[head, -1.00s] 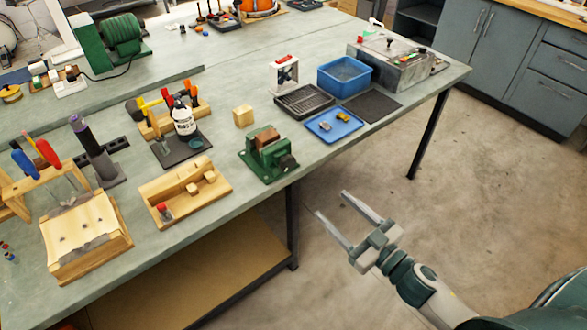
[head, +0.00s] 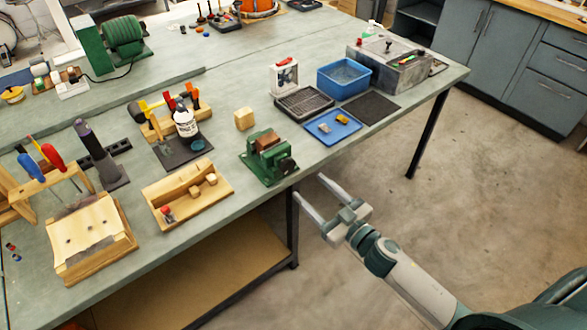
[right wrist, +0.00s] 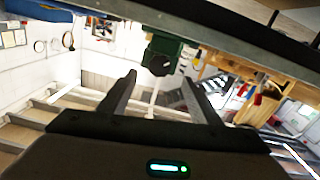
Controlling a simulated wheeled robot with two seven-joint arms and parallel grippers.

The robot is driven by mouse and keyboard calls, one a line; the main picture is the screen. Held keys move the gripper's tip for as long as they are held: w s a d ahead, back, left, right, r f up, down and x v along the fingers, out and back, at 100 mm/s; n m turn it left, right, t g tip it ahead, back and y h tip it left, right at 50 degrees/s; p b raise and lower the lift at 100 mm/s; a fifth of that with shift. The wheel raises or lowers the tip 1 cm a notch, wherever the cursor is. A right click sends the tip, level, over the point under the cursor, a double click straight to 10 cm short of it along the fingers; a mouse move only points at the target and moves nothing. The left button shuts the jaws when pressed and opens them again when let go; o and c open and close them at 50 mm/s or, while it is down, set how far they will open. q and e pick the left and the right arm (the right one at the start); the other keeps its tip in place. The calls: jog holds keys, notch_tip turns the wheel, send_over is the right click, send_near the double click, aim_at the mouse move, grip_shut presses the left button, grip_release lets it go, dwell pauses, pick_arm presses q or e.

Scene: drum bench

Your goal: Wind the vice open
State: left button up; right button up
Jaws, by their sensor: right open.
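The green vice (head: 268,158) stands at the front edge of the bench, with a brown block-like part between its jaws. A dark round knob or handle end (head: 287,165) faces the front right. My right gripper (head: 309,193) is open and empty, off the bench's front edge, a little below and right of the vice and apart from it. In the right wrist view the vice (right wrist: 163,52) shows ahead between the spread fingers (right wrist: 159,88), its dark round end facing the camera. My left gripper is not in view.
A blue tray (head: 333,127) with small parts lies to the right. Open floor (head: 450,190) lies in front of the bench.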

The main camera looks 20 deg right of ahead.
aim_at(290, 169)
jog(key=p+x, duration=0.1)
jog(key=x, duration=0.7)
jog(key=shift+w+a+f+p, duration=0.1)
jog(key=shift+w+a+p, duration=0.05)
jog(key=shift+w+p, duration=0.25)
jog(key=shift+c, duration=0.4)
jog(key=c, duration=1)
